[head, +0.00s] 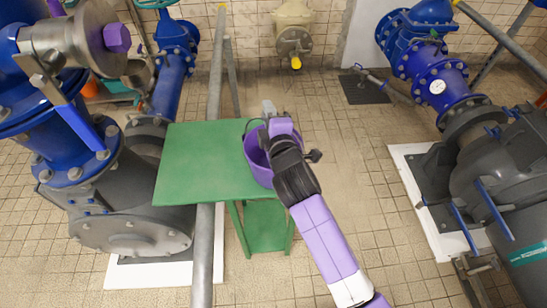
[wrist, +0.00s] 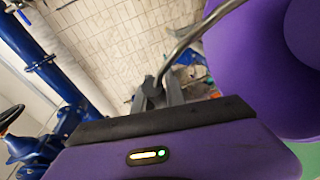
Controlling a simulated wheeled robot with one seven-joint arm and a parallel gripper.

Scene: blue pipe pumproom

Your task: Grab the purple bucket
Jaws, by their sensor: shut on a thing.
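The purple bucket (head: 255,158) is at the right edge of the green table (head: 190,165) in the head view, partly hidden behind my arm. Whether its base rests on the tabletop is hidden. My gripper (head: 268,107) is over the bucket's rim. In the wrist view my gripper (wrist: 172,92) is shut on the bucket's thin grey wire handle (wrist: 195,33), which curves up out of the jaws. The purple bucket (wrist: 255,65) fills the upper right of that view, beside the jaws.
Blue and grey pumps stand at left (head: 110,180) and right (head: 500,170). A blue pipe (wrist: 45,65) shows at left in the wrist view. Tiled floor (head: 350,180) right of the table is clear.

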